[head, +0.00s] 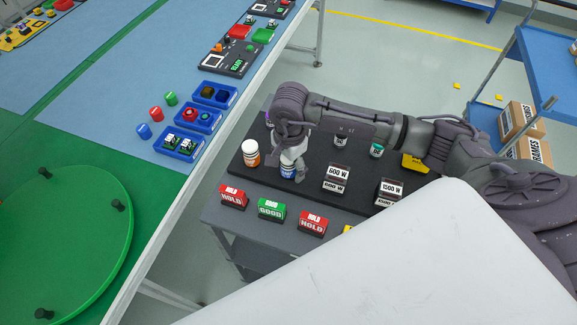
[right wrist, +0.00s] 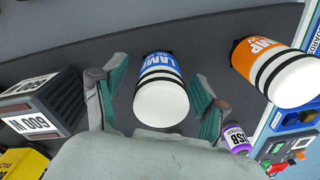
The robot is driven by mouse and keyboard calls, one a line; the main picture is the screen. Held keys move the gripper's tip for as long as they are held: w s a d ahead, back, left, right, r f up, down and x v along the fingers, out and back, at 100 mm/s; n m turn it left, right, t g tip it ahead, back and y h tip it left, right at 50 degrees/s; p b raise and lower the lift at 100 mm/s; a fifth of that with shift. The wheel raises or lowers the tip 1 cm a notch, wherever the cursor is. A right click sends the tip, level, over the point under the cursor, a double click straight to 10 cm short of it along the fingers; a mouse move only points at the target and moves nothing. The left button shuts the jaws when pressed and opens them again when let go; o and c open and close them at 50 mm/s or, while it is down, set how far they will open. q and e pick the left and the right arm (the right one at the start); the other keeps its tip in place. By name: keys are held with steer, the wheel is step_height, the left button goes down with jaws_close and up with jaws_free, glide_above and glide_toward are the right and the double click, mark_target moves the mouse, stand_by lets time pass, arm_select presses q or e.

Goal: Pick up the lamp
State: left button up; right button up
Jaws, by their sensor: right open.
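A lamp with a white top and a blue label marked LAMP (right wrist: 162,95) stands on the dark board, between the open fingers of my right gripper (right wrist: 158,82); I cannot tell whether they touch it. In the head view the right gripper (head: 294,170) is over this lamp and hides most of it; a little blue (head: 287,173) shows below. A second lamp with a white top and an orange label (head: 251,153) stands just left of it; it also shows in the right wrist view (right wrist: 278,68), outside the fingers. My left gripper is out of view.
A 600 W block (head: 337,179) and a 1500 W block (head: 388,193) stand to the right on the board. Red HOLD blocks (head: 232,197) and a green GOOD block (head: 271,210) line the front. A purple-labelled item (right wrist: 237,138) is near the right finger. Blue bins (head: 181,143) sit on the left table.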

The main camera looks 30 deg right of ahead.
steer(key=c, duration=1.3)
steer(key=shift+r, duration=0.1)
steer(key=shift+c, duration=0.2)
steer(key=shift+r+b, duration=0.3)
steer(key=shift+r, duration=0.15)
step_height(320, 180, up, 3)
steer(key=shift+w+f+b, duration=0.1)
steer(key=shift+f+b, duration=0.1)
steer(key=shift+b, duration=0.5)
steer(key=s+d+r+b, duration=0.1)
steer(key=s+d+r, duration=0.1)
steer(key=s, duration=0.3)
steer(key=s+d+r+b, duration=0.2)
steer(key=s+d+r, duration=0.1)
steer(key=s+r, duration=0.2)
steer(key=shift+s+r, duration=0.2)
steer(key=shift+s, duration=0.15)
